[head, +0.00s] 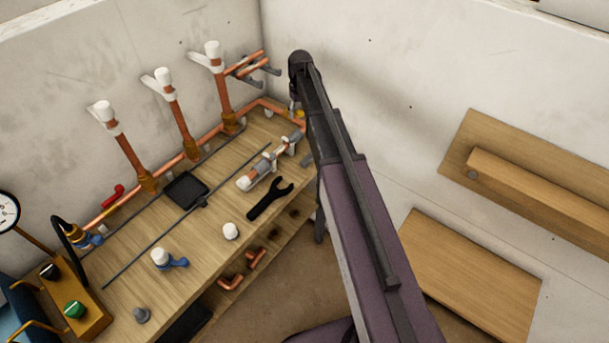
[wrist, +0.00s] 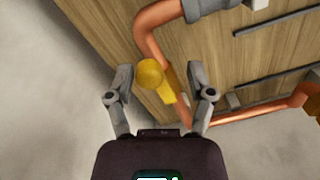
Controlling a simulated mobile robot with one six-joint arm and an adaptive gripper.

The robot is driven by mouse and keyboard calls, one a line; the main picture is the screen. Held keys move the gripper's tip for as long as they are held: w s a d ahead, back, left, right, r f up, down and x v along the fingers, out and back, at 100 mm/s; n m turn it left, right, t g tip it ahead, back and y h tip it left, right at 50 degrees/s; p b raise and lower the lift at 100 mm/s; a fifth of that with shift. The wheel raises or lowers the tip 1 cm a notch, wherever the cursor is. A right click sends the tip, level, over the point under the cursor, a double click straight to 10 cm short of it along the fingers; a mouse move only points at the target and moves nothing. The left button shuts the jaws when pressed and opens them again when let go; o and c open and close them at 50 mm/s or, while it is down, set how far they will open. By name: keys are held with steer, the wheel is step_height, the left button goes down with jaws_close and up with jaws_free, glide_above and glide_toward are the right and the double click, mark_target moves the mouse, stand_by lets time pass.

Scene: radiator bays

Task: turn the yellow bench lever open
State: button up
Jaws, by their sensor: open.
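The yellow lever (wrist: 150,74) has a round knob and a short flat arm beside a copper pipe at the bench edge in the wrist view. In the head view only a small yellow bit (head: 300,112) shows at the bench's far right corner, next to my arm. My gripper (wrist: 160,80) is open and empty in the wrist view. Its fingers stand apart on either side of the lever in the picture; I cannot tell how far above it they are. In the head view my arm hides most of the gripper.
The wooden bench (head: 130,255) carries a black wrench (head: 268,199), a grey pipe fitting (head: 265,168), a blue-handled valve (head: 172,259) and a white knob (head: 230,231). Copper risers (head: 180,130) stand along the back wall. A wooden wall panel (head: 475,275) is at right.

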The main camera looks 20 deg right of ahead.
steer(key=m, duration=0.1)
steer(key=a+m, duration=0.1)
steer(key=shift+s+m, duration=0.25)
steer(key=shift+m, duration=0.05)
steer(key=a+r+m+p, duration=0.3)
steer(key=r+m+p, duration=0.5)
steer(key=r+p, duration=0.6)
steer(key=s+a+f+n+b, duration=0.1)
steer(key=s+f+n+b, duration=0.2)
steer(key=s+f+b, duration=0.4)
steer(key=s+a+f+n+b, duration=0.1)
steer(key=s+f+n+b, duration=0.3)
steer(key=s, duration=1.7)
step_height(320, 180, down, 3)
steer(key=b, duration=0.3)
steer(key=shift+f+h, duration=0.15)
steer(key=shift+h, duration=0.15)
stand_by(0.4)
steer(key=shift+a, duration=0.1)
